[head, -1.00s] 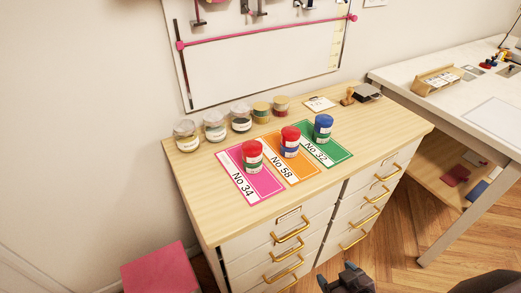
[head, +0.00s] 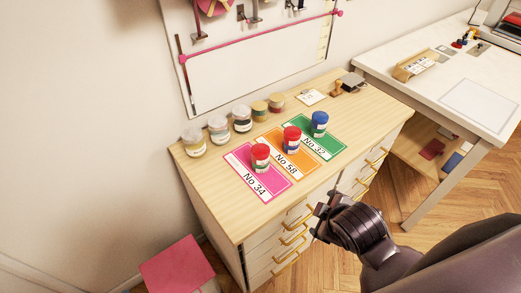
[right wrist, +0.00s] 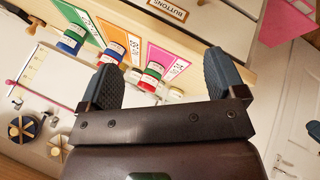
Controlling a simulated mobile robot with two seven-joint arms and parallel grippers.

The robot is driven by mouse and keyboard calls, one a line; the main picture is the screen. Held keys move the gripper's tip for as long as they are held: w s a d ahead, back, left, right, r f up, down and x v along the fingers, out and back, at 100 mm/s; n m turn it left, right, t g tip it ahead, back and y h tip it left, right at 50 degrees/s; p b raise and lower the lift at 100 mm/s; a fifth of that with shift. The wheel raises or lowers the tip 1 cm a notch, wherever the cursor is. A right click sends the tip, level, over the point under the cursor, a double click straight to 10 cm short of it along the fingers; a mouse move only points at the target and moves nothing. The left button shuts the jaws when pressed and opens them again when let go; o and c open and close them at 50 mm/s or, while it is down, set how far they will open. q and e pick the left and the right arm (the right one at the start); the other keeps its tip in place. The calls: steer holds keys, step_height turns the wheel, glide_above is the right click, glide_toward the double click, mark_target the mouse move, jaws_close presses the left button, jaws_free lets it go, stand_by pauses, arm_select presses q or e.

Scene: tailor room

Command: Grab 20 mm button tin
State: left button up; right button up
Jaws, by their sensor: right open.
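Three stacks of small round tins stand on numbered cards on the wooden cabinet. One stack with a red top (head: 260,158) is on the pink No 34 card, another with a red top (head: 292,139) is on the orange No 58 card, and one with a blue top (head: 319,124) is on the green No 32 card. Size print on the tins is too small to read. My right gripper (head: 322,216) is open and empty, in front of the drawers. In the right wrist view the stacks (right wrist: 155,72) show beyond its spread fingers.
Several jars and tins (head: 219,128) line the cabinet's back edge by the wall. A stamp (head: 337,89) and a dark pad lie at the back right. Brass drawer handles (head: 294,237) stick out in front. A white table (head: 450,75) stands at right.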

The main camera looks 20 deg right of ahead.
steer(key=w+a+r+n+t, duration=0.1)
steer(key=w+a+n+t, duration=0.25)
steer(key=w+n, duration=0.7)
steer(key=n+t+y, duration=0.3)
steer(key=n+y, duration=0.1)
steer(key=n, duration=1.5)
glide_toward(260, 153)
steer(key=w, duration=0.1)
steer(key=shift+m, duration=0.25)
steer(key=x, duration=0.3)
steer(key=d+x, duration=0.1)
steer(key=shift+w+a+f, duration=0.15)
steer(key=shift+w+f, duration=0.2)
steer(key=shift+f, duration=0.1)
steer(key=shift+f+x, duration=0.15)
steer(key=shift+x, duration=1.3)
steer(key=shift+f+x, duration=0.15)
steer(key=shift+x, duration=1.35)
steer(key=shift+s+a, duration=0.1)
steer(key=shift+s, duration=0.1)
steer(key=shift+c, duration=0.4)
steer(key=c, duration=1)
